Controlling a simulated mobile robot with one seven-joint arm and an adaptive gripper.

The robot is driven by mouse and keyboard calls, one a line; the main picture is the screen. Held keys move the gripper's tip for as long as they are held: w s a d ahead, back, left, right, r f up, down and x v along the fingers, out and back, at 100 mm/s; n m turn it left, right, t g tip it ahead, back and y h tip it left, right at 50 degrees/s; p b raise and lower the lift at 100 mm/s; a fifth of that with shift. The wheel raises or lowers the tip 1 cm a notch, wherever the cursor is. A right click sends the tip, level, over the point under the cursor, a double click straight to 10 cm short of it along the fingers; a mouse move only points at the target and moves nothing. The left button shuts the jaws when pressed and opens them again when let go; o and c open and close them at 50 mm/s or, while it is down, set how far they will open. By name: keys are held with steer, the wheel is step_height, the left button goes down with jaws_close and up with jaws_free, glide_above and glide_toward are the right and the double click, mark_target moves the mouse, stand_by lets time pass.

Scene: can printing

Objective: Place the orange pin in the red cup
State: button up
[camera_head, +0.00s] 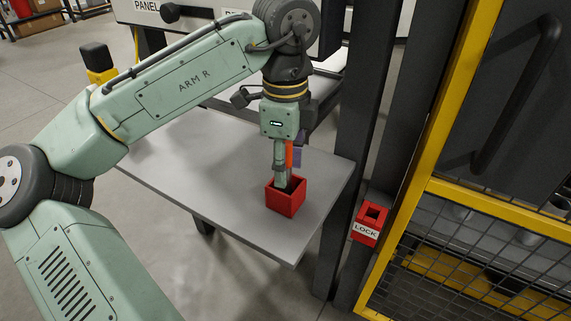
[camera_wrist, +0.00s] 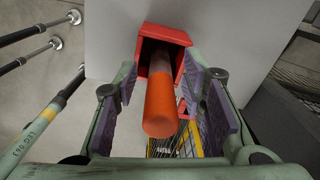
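The red cup (camera_head: 286,203), a square open box, stands on the grey table near its right front part. It also shows in the wrist view (camera_wrist: 178,40). The orange pin (camera_head: 289,153) is upright, with its lower end inside the cup's opening. In the wrist view the pin (camera_wrist: 160,110) points from the cup toward the camera. My gripper (camera_head: 288,168) is right above the cup, its fingers either side of the pin. In the wrist view the purple finger pads are apart, with gaps between them and the pin, so my gripper (camera_wrist: 162,76) is open. The pin's bottom is hidden.
The grey table (camera_head: 190,165) is otherwise clear to the left of the cup. A dark post (camera_head: 350,140) and a red LOCK box (camera_head: 369,225) stand just right of the table. A yellow-framed mesh fence (camera_head: 420,150) is further right.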

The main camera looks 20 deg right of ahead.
step_height(320, 180, up, 12)
steer(key=shift+f+p, duration=0.15)
steer(key=shift+p, duration=0.15)
steer(key=shift+c, duration=0.2)
stand_by(1.2)
